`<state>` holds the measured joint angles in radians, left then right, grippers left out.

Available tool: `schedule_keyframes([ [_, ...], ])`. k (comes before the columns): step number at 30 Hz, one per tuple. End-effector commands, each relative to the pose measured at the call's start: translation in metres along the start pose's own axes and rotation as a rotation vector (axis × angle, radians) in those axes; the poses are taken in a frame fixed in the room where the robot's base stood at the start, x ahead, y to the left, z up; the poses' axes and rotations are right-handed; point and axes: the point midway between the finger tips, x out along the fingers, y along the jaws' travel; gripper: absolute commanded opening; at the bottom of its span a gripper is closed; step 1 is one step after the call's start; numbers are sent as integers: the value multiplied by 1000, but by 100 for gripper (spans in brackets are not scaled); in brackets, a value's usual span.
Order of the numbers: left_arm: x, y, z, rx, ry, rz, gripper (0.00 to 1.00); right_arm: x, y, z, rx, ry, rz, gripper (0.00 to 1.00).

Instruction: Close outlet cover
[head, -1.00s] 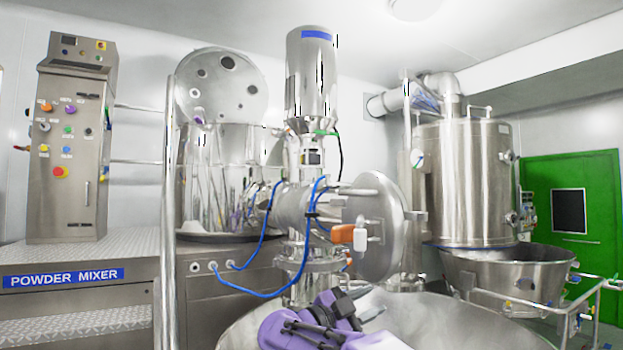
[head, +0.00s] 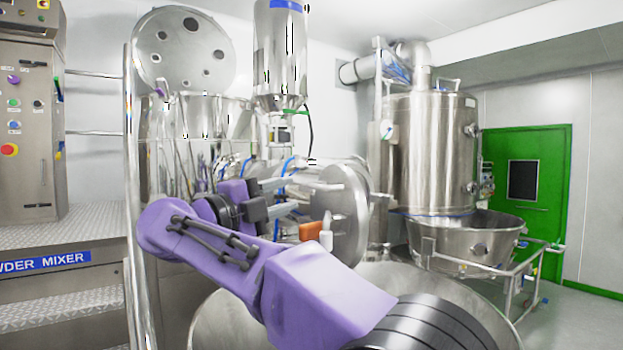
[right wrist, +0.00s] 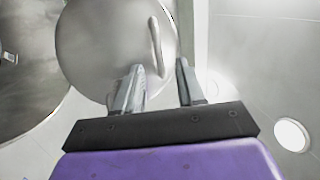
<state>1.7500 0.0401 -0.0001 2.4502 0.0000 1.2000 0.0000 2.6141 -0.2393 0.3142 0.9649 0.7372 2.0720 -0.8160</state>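The outlet cover (head: 348,222) is a round steel disc at the side of the mixer's horizontal outlet housing, near the middle of the head view. My right gripper (head: 288,196) is left of the disc in the head view, fingers pointing right. In the right wrist view a round steel disc (right wrist: 95,45) with a bar handle (right wrist: 156,42) lies ahead of my open right gripper (right wrist: 158,70). The handle's near end shows between the fingers; contact is unclear. The left gripper is out of view.
An orange handle (head: 311,231) with a white piece sits below my right fingers. A wide steel bowl (head: 215,315) is under my right arm. A vertical rail (head: 132,200) stands left, and a steel vessel (head: 430,150) stands right. Blue hoses run behind the gripper.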

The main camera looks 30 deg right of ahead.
Motion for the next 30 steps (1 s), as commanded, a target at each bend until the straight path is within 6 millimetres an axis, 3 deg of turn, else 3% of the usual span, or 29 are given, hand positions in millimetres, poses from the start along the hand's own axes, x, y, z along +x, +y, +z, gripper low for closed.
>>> schedule_keyframes([
  [3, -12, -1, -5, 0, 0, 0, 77, 30, -3, -1, -3, 2, 3, 39],
  [9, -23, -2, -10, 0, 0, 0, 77, 68, -2, 0, -4, 0, 1, 39],
  [14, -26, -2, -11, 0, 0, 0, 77, 81, 0, 1, -3, -1, 1, 39],
  [21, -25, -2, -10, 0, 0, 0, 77, 82, 1, 1, -3, -1, 0, 39],
  [22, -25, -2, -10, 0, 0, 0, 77, 82, 1, 1, -3, -1, 0, 33],
  [25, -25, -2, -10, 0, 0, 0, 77, 82, 1, 1, -3, -1, 0, 0],
  [30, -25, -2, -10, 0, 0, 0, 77, 82, 1, 1, -3, -1, 0, 0],
])
